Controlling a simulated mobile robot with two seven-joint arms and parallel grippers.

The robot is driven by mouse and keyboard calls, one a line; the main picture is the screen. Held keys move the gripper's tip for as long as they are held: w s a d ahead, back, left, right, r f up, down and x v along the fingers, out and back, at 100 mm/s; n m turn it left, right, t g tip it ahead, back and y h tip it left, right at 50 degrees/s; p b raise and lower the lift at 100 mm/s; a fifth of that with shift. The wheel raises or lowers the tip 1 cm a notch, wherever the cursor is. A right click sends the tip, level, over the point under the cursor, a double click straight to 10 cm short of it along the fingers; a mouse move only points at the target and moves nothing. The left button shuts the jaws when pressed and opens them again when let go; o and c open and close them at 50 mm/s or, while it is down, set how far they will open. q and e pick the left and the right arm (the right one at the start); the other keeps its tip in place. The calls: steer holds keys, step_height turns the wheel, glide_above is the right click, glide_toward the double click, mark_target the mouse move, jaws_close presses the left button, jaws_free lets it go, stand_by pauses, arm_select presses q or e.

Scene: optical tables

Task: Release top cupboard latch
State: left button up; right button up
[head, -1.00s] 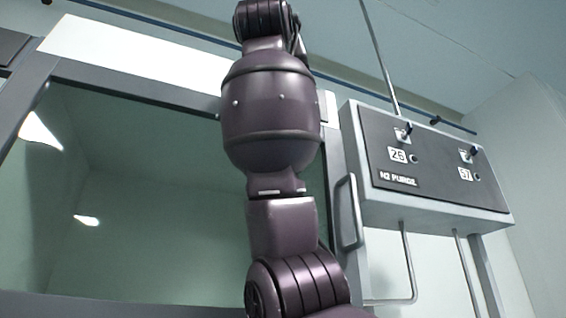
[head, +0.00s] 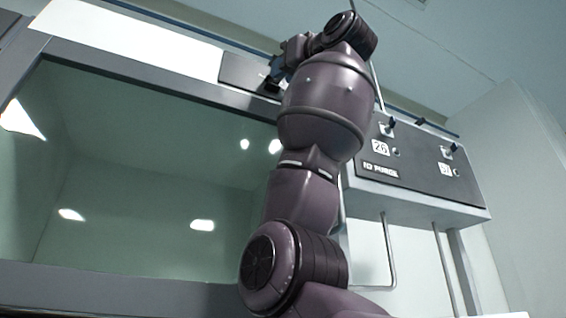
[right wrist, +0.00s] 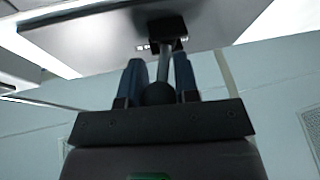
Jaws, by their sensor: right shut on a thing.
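The cupboard (head: 150,180) has a wide greenish glass front in a grey frame, and its door looks closed in the head view. A dark plate (head: 240,73) sits at its top edge. My right gripper (head: 275,84) is at the right end of this plate, partly hidden by my wrist. In the right wrist view my right gripper (right wrist: 159,80) has its two blue-grey fingers on either side of the top latch (right wrist: 163,62), a grey stem with a dark block at its far end on the plate (right wrist: 95,38). It is shut on the latch. My left gripper is out of view.
A blue rail (head: 185,28) runs along the wall above.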

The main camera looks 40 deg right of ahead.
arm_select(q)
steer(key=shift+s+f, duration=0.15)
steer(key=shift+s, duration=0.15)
arm_select(e)
steer(key=shift+d+n+y, duration=0.15)
steer(key=shift+n+y, duration=0.25)
steer(key=shift+y, duration=0.4)
steer(key=shift+d+n+y, duration=0.15)
steer(key=shift+n+y, duration=0.25)
steer(key=shift+y, duration=0.7)
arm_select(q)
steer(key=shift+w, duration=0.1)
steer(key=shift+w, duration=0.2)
arm_select(e)
steer(key=o, duration=0.6)
steer(key=shift+w, duration=0.1)
steer(key=shift+o, duration=0.2)
steer(key=shift+s+d+f, duration=0.1)
steer(key=shift+s+f, duration=0.15)
steer(key=shift+s, duration=0.25)
arm_select(q)
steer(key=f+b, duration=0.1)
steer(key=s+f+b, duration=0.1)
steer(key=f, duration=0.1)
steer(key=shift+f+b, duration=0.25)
steer(key=shift+b, duration=0.15)
arm_select(e)
steer(key=v, duration=0.9)
steer(key=shift+s, duration=0.4)
